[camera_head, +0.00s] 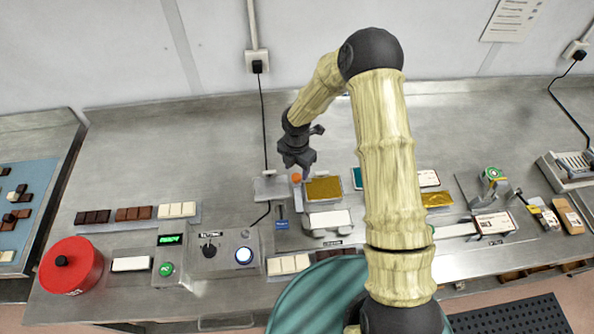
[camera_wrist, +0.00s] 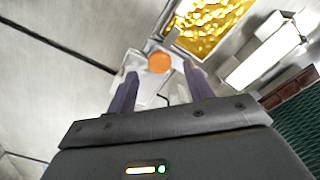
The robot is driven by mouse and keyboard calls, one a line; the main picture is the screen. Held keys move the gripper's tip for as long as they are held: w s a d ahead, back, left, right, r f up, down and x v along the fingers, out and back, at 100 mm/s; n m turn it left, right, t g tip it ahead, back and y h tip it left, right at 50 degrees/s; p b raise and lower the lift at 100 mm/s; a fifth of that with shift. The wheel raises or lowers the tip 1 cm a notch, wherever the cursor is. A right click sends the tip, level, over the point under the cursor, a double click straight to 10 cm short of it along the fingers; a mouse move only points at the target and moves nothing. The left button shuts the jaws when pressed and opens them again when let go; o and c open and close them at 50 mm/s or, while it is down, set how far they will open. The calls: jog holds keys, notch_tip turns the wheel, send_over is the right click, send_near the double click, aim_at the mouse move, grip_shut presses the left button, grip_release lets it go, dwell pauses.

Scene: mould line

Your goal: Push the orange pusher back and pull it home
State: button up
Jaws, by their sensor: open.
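The orange pusher (camera_head: 297,178) shows as a small orange round knob beside the gold-filled tray (camera_head: 323,188), at its left end. In the wrist view the orange knob (camera_wrist: 159,62) lies between and just beyond my fingertips, next to a corner of the gold sheet (camera_wrist: 212,22). My gripper (camera_head: 305,167) is open, pointing down, close above the knob. It also shows in the wrist view (camera_wrist: 157,72), with one finger on each side of the knob's line. I cannot tell whether any finger touches the knob.
A grey metal plate (camera_head: 268,188) lies left of the pusher, and a white block (camera_head: 327,219) lies in front. A control box (camera_head: 222,254) with a dial and lit button stands front left, near a red round tin (camera_head: 71,265). The bench behind is clear.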

aim_at(296, 176)
jog(key=shift+f+p, duration=0.3)
jog(key=shift+f, duration=1.4)
jog(key=shift+w, duration=0.1)
